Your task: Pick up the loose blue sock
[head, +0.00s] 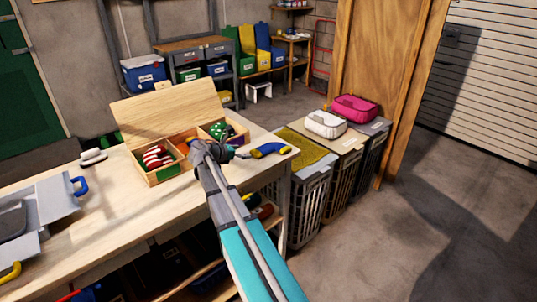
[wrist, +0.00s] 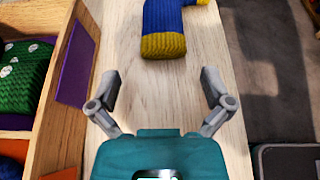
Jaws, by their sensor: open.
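The loose blue sock (head: 266,150) with yellow ends lies flat near the right end of the wooden table (head: 115,206). In the wrist view the blue sock (wrist: 172,18) is at the top, its ribbed yellow end nearest me and its far part cut off by the frame. My gripper (wrist: 161,82) is open and empty, its two fingers spread wide over bare wood just short of the sock. In the head view my gripper (head: 227,152) is just left of the sock, beside the wooden box, and my arm covers some of the table.
A lidded wooden box (head: 164,172) left of the sock holds a red-and-white striped bundle (head: 156,157) and a green white-dotted one (wrist: 22,75). Its wall is close to my left finger. Hampers (head: 308,190) stand past the table's right edge. A grey tray (head: 32,212) lies left.

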